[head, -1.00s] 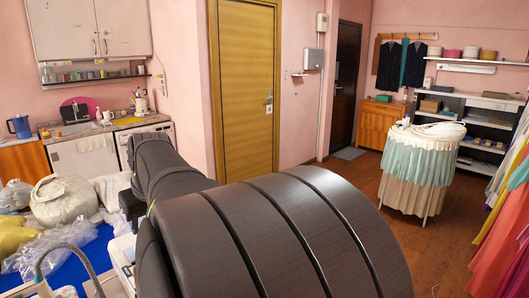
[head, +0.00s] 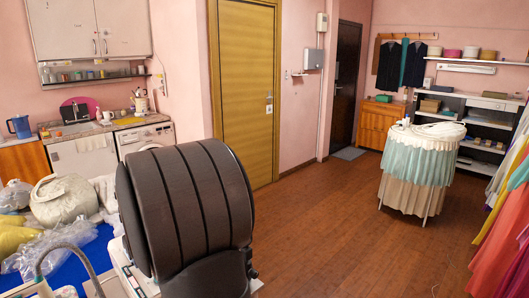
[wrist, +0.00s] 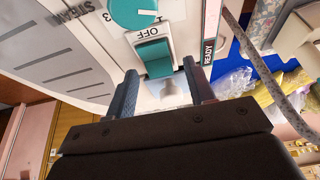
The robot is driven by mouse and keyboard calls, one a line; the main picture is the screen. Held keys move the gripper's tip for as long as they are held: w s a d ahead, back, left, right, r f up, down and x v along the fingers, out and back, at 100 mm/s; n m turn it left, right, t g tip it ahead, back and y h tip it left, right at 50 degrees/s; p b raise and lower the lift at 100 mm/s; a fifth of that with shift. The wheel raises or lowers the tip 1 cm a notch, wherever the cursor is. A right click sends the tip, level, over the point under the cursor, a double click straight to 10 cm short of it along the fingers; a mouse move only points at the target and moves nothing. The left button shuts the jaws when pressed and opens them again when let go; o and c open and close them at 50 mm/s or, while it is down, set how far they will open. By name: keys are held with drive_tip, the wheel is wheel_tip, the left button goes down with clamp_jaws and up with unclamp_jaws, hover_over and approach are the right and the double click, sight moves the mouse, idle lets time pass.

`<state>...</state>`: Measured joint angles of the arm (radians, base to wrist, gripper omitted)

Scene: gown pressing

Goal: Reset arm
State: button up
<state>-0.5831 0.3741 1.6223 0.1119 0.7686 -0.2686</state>
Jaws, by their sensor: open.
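My gripper (wrist: 160,68) shows in the wrist view with its two dark fingers apart and nothing between them. A teal rocker switch (wrist: 155,58) marked OFF on a white panel lies just beyond the fingertips, roughly in line with the gap. I cannot tell whether a finger touches it. A round teal dial (wrist: 137,10) sits above the switch. The white machine (wrist: 75,55) has STEAM lettering and vent slots at the left, and a READY strip (wrist: 208,45) at the right. In the head view my dark arm hides much of this machine, and my gripper is hidden.
A blue-topped table (head: 90,258) at lower left carries plastic bags, a white bundle (head: 63,200) and a curved hose (head: 75,255). A skirted round table (head: 418,165) and hanging garments (head: 505,225) stand right. The wooden floor (head: 325,230) between is clear.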

drive_tip(key=shift+w+a+f+g+h, duration=0.1)
drive_tip(key=shift+w+a+g+h, duration=0.15)
drive_tip(key=shift+g+h, duration=0.55)
drive_tip(key=shift+w+a+g+h, duration=0.2)
drive_tip(key=shift+w+g+h, duration=0.05)
drive_tip(key=shift+g+h, duration=0.55)
wheel_tip(320, 180, up, 17)
drive_tip(key=shift+s+d+r, duration=0.2)
drive_tip(key=shift+s+d, duration=0.2)
drive_tip(key=f, duration=1.7)
drive_tip(key=shift+w+a+f, duration=0.1)
drive_tip(key=shift+w+a, duration=0.25)
drive_tip(key=shift+s, duration=0.1)
